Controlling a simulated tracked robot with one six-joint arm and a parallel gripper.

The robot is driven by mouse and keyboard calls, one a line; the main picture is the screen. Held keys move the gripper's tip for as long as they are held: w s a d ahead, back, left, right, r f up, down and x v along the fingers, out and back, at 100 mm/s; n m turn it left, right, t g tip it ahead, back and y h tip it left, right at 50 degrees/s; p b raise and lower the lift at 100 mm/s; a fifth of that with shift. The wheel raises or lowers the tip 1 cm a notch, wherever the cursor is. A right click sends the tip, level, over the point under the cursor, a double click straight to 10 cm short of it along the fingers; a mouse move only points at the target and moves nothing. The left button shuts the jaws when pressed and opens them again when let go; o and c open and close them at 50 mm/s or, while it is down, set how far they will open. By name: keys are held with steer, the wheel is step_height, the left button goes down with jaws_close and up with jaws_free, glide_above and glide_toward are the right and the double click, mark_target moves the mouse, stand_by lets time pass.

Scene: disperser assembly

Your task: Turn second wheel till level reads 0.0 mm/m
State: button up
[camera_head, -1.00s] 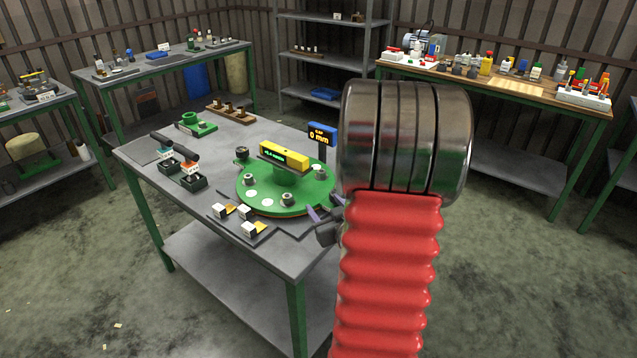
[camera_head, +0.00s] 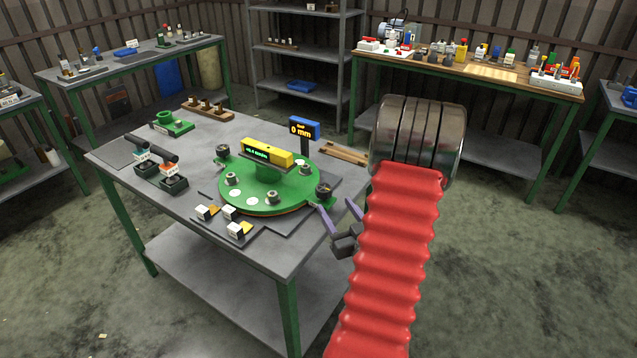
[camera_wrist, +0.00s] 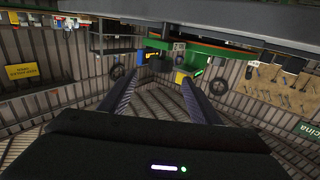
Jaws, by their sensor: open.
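The round green plate (camera_head: 290,203) lies on the grey table. A yellow level (camera_head: 268,152) with a small green display stands on its raised centre; the digits are too small to read surely. One dark wheel (camera_head: 323,192) sits at the plate's right edge and another dark wheel (camera_head: 222,151) at its far left edge. My gripper (camera_head: 337,206) is open and empty, just in front of the right wheel, fingers pointing towards the plate and apart from the wheel as far as I can see. In the wrist view, its two fingers (camera_wrist: 158,80) are spread with nothing between them.
A blue display (camera_head: 304,129) reading 0 mm stands behind the plate. White blocks (camera_head: 229,213) lie at the table's front, black holders (camera_head: 174,185) at the left, and a green part (camera_head: 174,123) behind. My red arm hides part of the right side.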

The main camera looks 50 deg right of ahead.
mark_target(321, 184)
steer(key=x, duration=1.3)
steer(key=shift+w+d, duration=0.1)
steer(key=shift+w, duration=0.15)
steer(key=shift+c, duration=0.3)
steer(key=c, duration=1)
